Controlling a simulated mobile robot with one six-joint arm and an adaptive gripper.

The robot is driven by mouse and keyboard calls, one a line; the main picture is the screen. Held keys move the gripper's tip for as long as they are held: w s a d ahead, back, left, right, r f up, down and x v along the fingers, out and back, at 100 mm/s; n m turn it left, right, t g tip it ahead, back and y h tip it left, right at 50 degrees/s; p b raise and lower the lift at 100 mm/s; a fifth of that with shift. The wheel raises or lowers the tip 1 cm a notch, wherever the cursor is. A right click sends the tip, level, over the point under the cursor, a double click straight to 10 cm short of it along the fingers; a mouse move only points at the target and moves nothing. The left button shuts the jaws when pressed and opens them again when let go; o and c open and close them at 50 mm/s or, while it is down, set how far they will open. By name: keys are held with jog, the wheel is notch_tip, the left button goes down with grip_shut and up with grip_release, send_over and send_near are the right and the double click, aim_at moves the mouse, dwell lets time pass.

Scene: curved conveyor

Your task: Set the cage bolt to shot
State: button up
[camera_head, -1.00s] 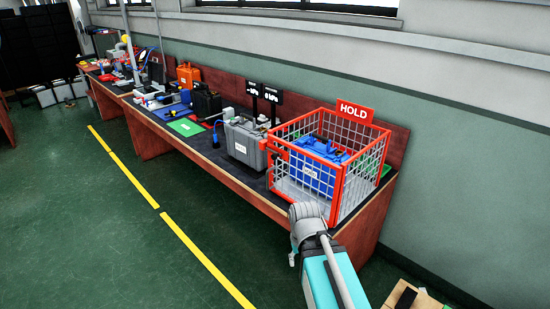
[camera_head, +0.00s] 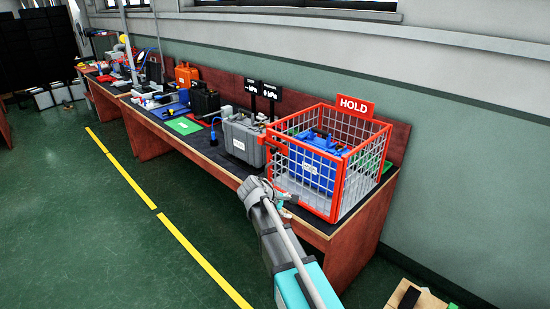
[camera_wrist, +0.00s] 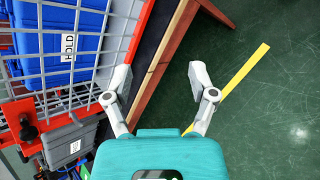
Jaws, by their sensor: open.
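The cage (camera_head: 335,213) has a red frame and grey mesh walls and stands at the near end of the bench. A blue case (camera_head: 308,172) is inside it; the case also shows at the upper left of the wrist view (camera_wrist: 62,40). A red bracket with a dark knob (camera_wrist: 28,131), apparently the cage bolt, is at the cage corner in the wrist view. Whether it is shot cannot be told. My gripper (camera_wrist: 158,82) is open and empty, to the right of the knob and apart from it. In the head view my gripper (camera_head: 283,195) is in front of the cage's lower left.
A red HOLD sign (camera_head: 355,106) tops the cage. More cases and tools line the bench. An open box (camera_head: 415,298) is on the floor at the right. The green floor in front is clear.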

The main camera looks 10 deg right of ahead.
jog(key=w+a+r+n+t+h+b, duration=0.25)
jog(key=w+a+n, duration=0.3)
jog(key=w, duration=0.45)
jog(key=n+t+h+b, duration=0.25)
jog(key=n+t, duration=0.25)
jog(key=n, duration=0.3)
send_near(271, 152)
jog(key=v, duration=0.3)
jog(key=shift+w+a+f+g+h+p, duration=0.1)
jog(key=shift+w+a+g+h+p, duration=0.1)
jog(key=shift+g+h+p, duration=0.15)
jog(key=shift+d, duration=0.15)
jog(key=x, duration=1.3)
jog(key=shift+w+d, duration=0.25)
grip_shut()
